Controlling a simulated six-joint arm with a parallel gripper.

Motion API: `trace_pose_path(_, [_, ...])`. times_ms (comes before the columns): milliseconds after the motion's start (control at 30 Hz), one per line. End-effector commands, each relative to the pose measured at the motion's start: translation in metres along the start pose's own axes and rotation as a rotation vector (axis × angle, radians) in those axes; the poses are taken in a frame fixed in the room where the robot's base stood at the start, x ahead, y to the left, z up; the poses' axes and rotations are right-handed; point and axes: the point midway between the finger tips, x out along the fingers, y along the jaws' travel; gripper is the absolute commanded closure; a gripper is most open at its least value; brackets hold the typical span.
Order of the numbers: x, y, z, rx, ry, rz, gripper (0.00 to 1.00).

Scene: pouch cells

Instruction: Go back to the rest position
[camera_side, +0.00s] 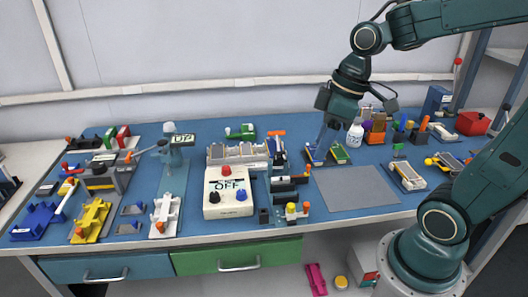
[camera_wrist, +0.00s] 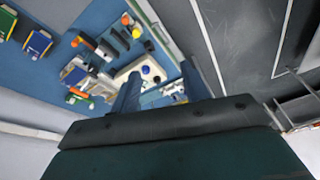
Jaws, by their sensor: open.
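My gripper (camera_side: 324,140) hangs from the wrist above the back middle of the blue bench, fingers angled down and left. In the wrist view my two blue fingers (camera_wrist: 160,88) stand apart with no object held between them. In the side view the fingertips overlap a dark tray holding flat cells (camera_side: 340,154), blue, green and yellow; I cannot tell the height between them. Two similar blue-and-yellow pieces (camera_wrist: 38,43) lie at the upper left of the wrist view.
A bare grey mat (camera_side: 356,188) lies in front. Yellow and blue fixtures crowd the far left.

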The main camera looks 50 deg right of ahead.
Motion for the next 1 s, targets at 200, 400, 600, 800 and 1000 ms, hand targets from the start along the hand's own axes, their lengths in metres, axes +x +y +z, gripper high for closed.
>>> trace_pose_path(200, [-0.021,-0.020,0.015,0.122,0.063,0.102,0.54])
trace_pose_path(400, [-0.037,-0.032,0.033,0.243,0.140,0.170,0.54])
trace_pose_path(600, [-0.046,-0.038,0.048,0.339,0.207,0.204,0.54])
trace_pose_path(800, [-0.049,-0.039,0.053,0.380,0.233,0.213,0.54])
trace_pose_path(1000, [-0.049,-0.039,0.054,0.383,0.233,0.213,0.54])
